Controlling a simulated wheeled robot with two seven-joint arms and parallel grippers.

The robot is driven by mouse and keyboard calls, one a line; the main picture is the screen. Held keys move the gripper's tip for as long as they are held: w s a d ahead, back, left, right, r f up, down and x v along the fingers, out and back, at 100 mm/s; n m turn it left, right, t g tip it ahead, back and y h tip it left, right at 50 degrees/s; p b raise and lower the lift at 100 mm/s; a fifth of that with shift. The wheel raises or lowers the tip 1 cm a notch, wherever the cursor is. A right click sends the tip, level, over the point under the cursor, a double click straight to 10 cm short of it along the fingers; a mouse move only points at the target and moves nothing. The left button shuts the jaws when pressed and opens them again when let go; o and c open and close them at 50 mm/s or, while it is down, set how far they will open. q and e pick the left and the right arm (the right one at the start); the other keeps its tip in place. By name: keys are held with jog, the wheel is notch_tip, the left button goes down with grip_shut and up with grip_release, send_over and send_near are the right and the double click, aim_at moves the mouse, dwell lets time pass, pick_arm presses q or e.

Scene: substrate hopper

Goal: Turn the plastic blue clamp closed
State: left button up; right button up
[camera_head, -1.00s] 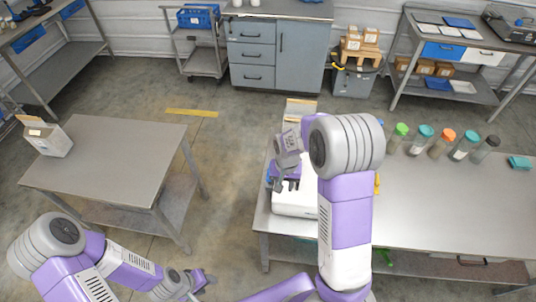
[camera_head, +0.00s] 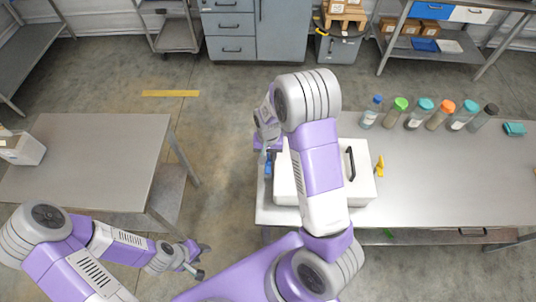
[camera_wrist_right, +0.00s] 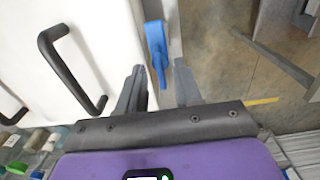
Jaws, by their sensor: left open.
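The blue clamp (camera_wrist_right: 155,42) is on the side of a white box (camera_head: 358,185), at the box's left edge in the head view, where a small part of the clamp (camera_head: 268,168) shows. In the right wrist view its blue lever points down toward my right gripper (camera_wrist_right: 160,68). The right gripper is open, with its two fingers apart on either side of the lever's end; contact cannot be told. In the head view the right arm hides part of the box and most of this gripper. My left gripper (camera_head: 203,260) is open and empty, low at the left, away from the clamp.
The box stands on a metal table and has a black handle (camera_head: 350,163) on top. A yellow item (camera_head: 380,166) and several capped bottles (camera_head: 422,112) are to its right. Another table (camera_head: 90,150) stands at the left, with bare floor between.

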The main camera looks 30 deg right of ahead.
jog(key=shift+f, duration=0.15)
jog(key=shift+c, duration=0.3)
grip_shut()
